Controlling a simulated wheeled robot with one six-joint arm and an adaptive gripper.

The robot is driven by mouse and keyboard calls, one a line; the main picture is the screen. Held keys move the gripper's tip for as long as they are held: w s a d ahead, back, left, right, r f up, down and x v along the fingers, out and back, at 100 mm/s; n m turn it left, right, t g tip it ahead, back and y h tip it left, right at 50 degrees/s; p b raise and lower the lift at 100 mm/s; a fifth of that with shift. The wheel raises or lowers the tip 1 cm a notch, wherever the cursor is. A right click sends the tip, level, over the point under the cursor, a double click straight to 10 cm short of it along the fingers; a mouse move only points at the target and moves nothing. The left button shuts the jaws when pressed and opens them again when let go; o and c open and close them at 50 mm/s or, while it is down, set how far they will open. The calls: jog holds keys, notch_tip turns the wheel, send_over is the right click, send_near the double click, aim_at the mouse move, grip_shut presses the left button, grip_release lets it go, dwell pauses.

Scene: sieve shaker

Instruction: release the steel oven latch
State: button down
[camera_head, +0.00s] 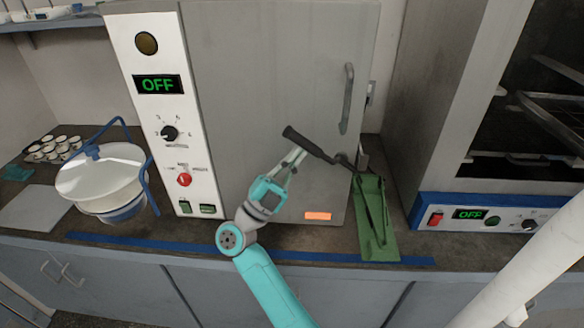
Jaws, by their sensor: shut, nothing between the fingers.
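The steel oven (265,70) has a closed grey door and a white control panel on its left. A long vertical grey handle (347,98) is on the door's right side. A small metal piece, which looks like the latch (370,92), sits at the door's right edge. Its exact position cannot be told. My gripper (298,157) is in front of the lower door, below and left of the handle, apart from the latch. Its fingers look shut and empty. The black grip of a long tool (308,144) passes close to the fingertips; whether they touch is unclear.
The tool's dark metal part reaches a green tray (381,244) at the right. A second oven with a blue panel (455,212) stands open on the right. A white sieve pan (100,175) and several small cups (55,148) are on the left.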

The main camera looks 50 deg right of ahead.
jog(key=shift+s+d+r+m+g+y, duration=0.15)
jog(key=shift+r+m+g+y, duration=0.2)
jog(key=shift+r+m+y, duration=0.2)
jog(key=shift+s+d+r+m+g+y, duration=0.15)
jog(key=shift+r+m+g+y, duration=0.25)
jog(key=shift+m, duration=0.25)
jog(key=shift+s+d+r+m+g+y, duration=0.35)
jog(key=shift+r+m+y, duration=0.2)
jog(key=shift+m+y, duration=0.2)
jog(key=shift+s+d+r+m+g+y, duration=0.1)
jog(key=shift+s+r+m+g+y, duration=0.1)
jog(key=shift+s+r+m+y, duration=0.4)
jog(key=shift+w+f, duration=0.1)
jog(key=shift+w, duration=0.1)
